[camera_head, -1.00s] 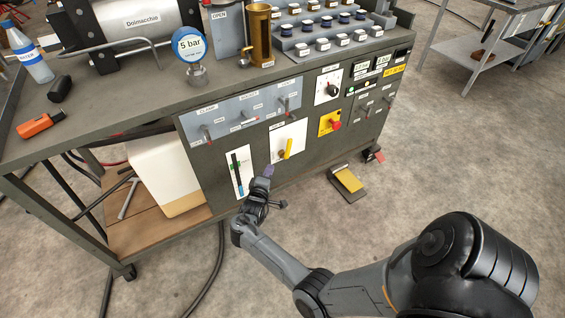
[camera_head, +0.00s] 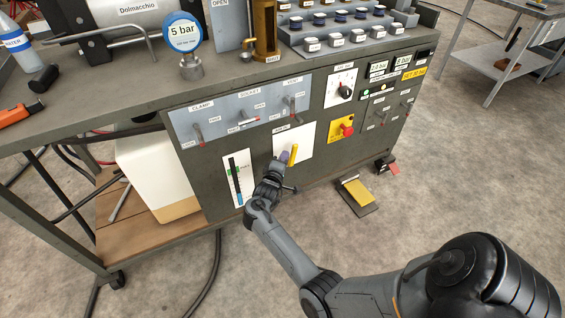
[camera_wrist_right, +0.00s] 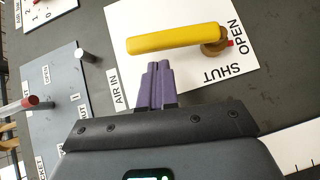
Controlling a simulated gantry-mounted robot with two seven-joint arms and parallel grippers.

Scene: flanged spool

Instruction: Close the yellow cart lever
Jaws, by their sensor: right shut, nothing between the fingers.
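The yellow lever (camera_head: 293,154) is on a white plate (camera_head: 307,136) on the front of the cart. In the right wrist view the yellow lever (camera_wrist_right: 175,39) runs across the white plate, marked AIR IN, SHUT and OPEN. Its brass pivot (camera_wrist_right: 213,45) is at the right end, nearer the OPEN and SHUT marks. The free end points left. My right gripper (camera_wrist_right: 157,68) is shut and empty, with its purple fingertips just below the lever's handle; whether they touch it I cannot tell. The right gripper (camera_head: 284,157) also shows in the head view beside the lever. My left gripper is not in view.
A grey panel of small levers (camera_head: 240,110) sits above left. A red knob on a yellow plate (camera_head: 342,129) is to the right, and a level gauge (camera_head: 238,178) to the left. A yellow pedal (camera_head: 357,191) stands on the floor.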

